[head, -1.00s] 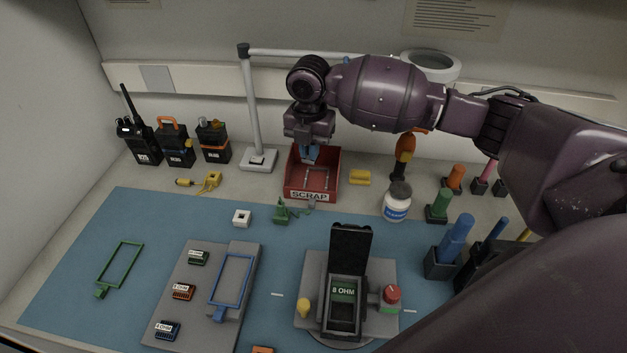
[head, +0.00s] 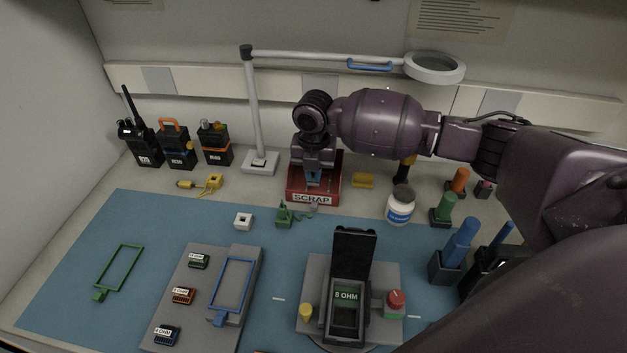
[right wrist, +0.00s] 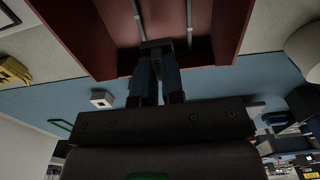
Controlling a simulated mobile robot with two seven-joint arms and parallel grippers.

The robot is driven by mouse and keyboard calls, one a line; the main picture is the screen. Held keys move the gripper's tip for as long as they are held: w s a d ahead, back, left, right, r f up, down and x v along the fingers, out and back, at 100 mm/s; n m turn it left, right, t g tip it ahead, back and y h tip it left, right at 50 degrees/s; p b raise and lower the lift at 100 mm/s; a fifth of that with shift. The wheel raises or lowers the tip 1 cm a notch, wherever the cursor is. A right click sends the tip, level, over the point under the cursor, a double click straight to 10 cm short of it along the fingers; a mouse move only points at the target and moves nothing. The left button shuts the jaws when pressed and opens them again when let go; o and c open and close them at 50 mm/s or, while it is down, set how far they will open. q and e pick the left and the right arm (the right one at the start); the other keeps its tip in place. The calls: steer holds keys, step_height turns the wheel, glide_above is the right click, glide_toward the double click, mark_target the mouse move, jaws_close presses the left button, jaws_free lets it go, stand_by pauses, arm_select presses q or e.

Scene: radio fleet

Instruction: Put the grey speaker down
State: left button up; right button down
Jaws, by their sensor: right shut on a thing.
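My right gripper (head: 313,178) is low in the red scrap bin (head: 311,198), pointing down. In the right wrist view its two blue fingers (right wrist: 157,68) are shut on a small dark grey piece, which I take to be the grey speaker (right wrist: 157,46). The piece is at the fingertips, inside the walls of the red bin (right wrist: 228,30). I cannot tell whether it touches the bin floor. In the head view the piece is hidden by the gripper. My left gripper is not in view.
Light rods (right wrist: 190,22) lie in the bin. A green clip (head: 283,215) lies in front. Three radios (head: 180,146) stand at the left.

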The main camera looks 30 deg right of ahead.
steer(key=shift+f, duration=1.45)
steer(key=shift+f, duration=0.6)
steer(key=c, duration=1.2)
jaws_free()
step_height(320, 180, up, 13)
steer(key=shift+r+p, duration=0.15)
steer(key=shift+p, duration=0.5)
